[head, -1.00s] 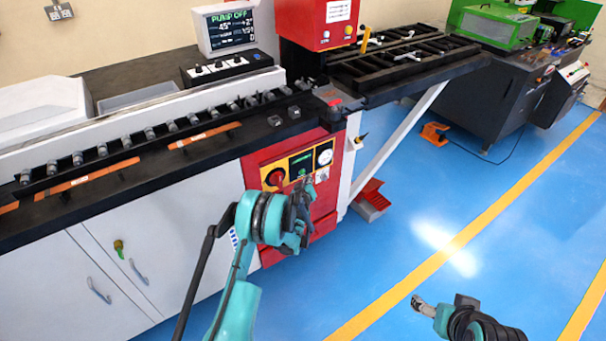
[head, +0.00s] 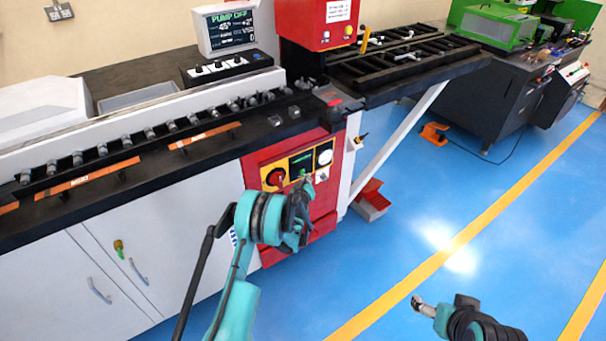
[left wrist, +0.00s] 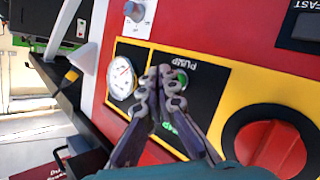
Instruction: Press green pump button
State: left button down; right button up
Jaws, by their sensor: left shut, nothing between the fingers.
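The pump panel (left wrist: 205,88) is black with a yellow border and a PUMP label. A green-ringed button (left wrist: 182,77) shows partly behind my left fingertips in the left wrist view. A second green mark (left wrist: 171,127) shows partly between the fingers. My left gripper (left wrist: 165,71) is shut and empty, its tips over the panel beside the green ring; I cannot tell whether they touch it. In the head view my left gripper (head: 305,186) is in front of the red panel. My right gripper (head: 419,302) is over the blue floor, far from the panel; its jaw state is unclear.
A big red knob (left wrist: 268,148) and a white gauge (left wrist: 122,78) flank the panel. The monitor (head: 231,26) reads PUMP OFF. A red foot pedal (head: 371,200) stands on the floor.

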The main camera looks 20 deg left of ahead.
pick_arm(q)
jog(key=shift+a, duration=0.1)
dwell(0.5)
jog(key=shift+w+a, duration=0.25)
jog(key=shift+w+a, duration=0.3)
jog(key=shift+a, duration=0.05)
dwell(0.9)
jog(key=shift+s+d, duration=0.55)
jog(key=shift+d, duration=0.15)
jog(key=s+d, duration=0.1)
jog(key=d, duration=0.1)
jog(key=s+d, duration=0.2)
dwell(0.5)
dwell(0.6)
